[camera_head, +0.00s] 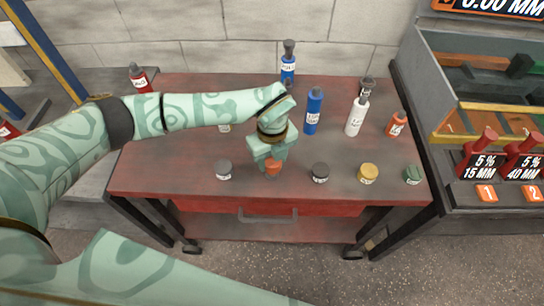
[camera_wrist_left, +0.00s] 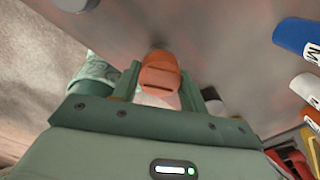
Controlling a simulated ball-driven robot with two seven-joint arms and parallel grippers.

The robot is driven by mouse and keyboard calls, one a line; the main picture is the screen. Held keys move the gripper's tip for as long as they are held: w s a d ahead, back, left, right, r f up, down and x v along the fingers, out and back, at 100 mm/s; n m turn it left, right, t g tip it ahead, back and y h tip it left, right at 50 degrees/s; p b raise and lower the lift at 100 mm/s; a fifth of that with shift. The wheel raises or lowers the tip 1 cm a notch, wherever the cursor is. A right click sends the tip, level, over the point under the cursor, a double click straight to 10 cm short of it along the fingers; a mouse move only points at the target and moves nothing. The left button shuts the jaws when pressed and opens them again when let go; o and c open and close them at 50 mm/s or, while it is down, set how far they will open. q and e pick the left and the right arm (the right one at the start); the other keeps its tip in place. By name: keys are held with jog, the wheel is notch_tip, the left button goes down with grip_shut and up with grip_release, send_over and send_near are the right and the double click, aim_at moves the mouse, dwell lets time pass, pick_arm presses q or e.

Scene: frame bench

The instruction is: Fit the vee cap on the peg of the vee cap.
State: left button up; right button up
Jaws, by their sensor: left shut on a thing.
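My left gripper (camera_head: 271,163) reaches down over the front middle of the red bench top. It is shut on a small orange cap (camera_head: 273,168). In the wrist view the orange cap (camera_wrist_left: 160,78) sits between the two green fingers of the left gripper (camera_wrist_left: 160,88), and grooves show on its face. I cannot tell whether the cap touches the bench or anything under it. No peg can be clearly made out; the fingers hide what lies below. No lettering shows on the cap, so I cannot tell whether it is the vee cap. My right gripper is not in view.
Blue (camera_head: 313,112), white (camera_head: 357,117) and orange (camera_head: 396,124) bottles stand behind. The bench's front edge is close.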

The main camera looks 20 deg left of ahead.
aim_at(272, 162)
pick_arm(q)
jog(key=shift+f+b, duration=0.8)
jog(key=shift+f, duration=1.15)
jog(key=o, duration=1.1)
notch_tip(272, 162, up, 16)
jog(key=p, duration=0.4)
jog(key=shift+r, duration=0.15)
